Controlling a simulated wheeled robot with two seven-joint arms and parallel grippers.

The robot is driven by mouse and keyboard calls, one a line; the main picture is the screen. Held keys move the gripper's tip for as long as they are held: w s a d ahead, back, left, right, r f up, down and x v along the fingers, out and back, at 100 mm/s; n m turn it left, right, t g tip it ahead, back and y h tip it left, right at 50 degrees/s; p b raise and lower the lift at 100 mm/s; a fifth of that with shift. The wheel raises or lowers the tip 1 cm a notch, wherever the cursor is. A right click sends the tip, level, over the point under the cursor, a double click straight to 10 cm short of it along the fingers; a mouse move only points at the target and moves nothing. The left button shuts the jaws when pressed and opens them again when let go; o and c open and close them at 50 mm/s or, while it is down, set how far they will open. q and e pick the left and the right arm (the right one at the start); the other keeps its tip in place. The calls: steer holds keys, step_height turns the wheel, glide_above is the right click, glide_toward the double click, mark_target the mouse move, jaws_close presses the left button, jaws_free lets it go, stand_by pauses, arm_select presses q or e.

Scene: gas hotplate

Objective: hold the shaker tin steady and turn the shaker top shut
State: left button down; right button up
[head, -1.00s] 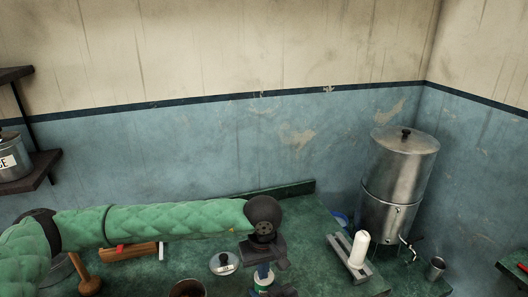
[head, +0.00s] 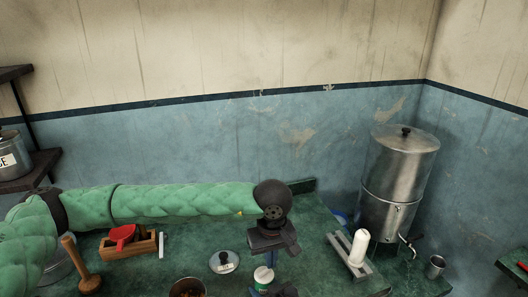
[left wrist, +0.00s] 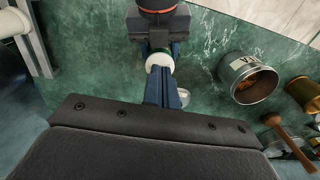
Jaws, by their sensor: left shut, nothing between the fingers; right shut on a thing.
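The shaker tin (head: 262,287), with a green band and a white top (head: 264,273), stands on the green counter at the bottom middle of the head view. In the left wrist view the white top (left wrist: 157,62) is clear, and the tin below it is mostly hidden. My left gripper (head: 270,260) is shut and empty, pointing down just above the white top; I cannot tell whether its tips (left wrist: 161,74) touch it. My right gripper (head: 284,291) is low at the tin, shut on its body; it also shows in the left wrist view (left wrist: 164,47).
A wooden box with a red scoop (head: 128,241) and a wooden pestle (head: 80,262) are further left. A white roll on a stand (head: 359,248) and a metal urn (head: 398,185) are right.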

mark_target(271, 276)
arm_select(q)
steer(key=shift+f, duration=3.5)
steer(key=shift+w+a, duration=0.35)
steer(key=shift+w, duration=0.15)
steer(key=shift+s+a, duration=0.15)
steer(key=shift+a, duration=0.3)
steer(key=shift+s, duration=0.25)
steer(key=shift+s, duration=0.15)
step_height(271, 276, up, 6)
steer(key=shift+d+f, duration=0.25)
steer(key=shift+f, duration=0.75)
steer(key=shift+d+f, duration=0.3)
steer(key=shift+f, duration=0.7)
steer(key=shift+d+f, duration=0.25)
steer(key=shift+f, duration=0.75)
